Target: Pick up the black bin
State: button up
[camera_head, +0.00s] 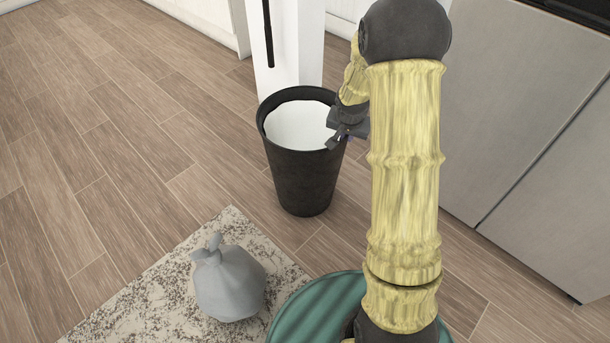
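The black bin (303,180) stands upright on the wooden floor near the middle of the view. It is round, tapers toward its base, and its inside is white. My gripper (340,138) is at the right side of the bin's rim, overlapping it in the picture. I cannot tell whether it touches the rim or has the wall between its fingers. The fingers are small and dark, and whether they are open or shut is unclear. My arm hides the area to the right of the bin.
A grey tied bag (229,284) sits on a speckled mat (140,308) in front of the bin. A white cabinet end (291,50) stands close behind the bin. Grey cabinet fronts (520,110) are at right. The floor to the left (120,130) is clear.

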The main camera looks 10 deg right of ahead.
grip_shut()
dwell(0.3)
dwell(1.1)
jog(key=shift+r, duration=0.1)
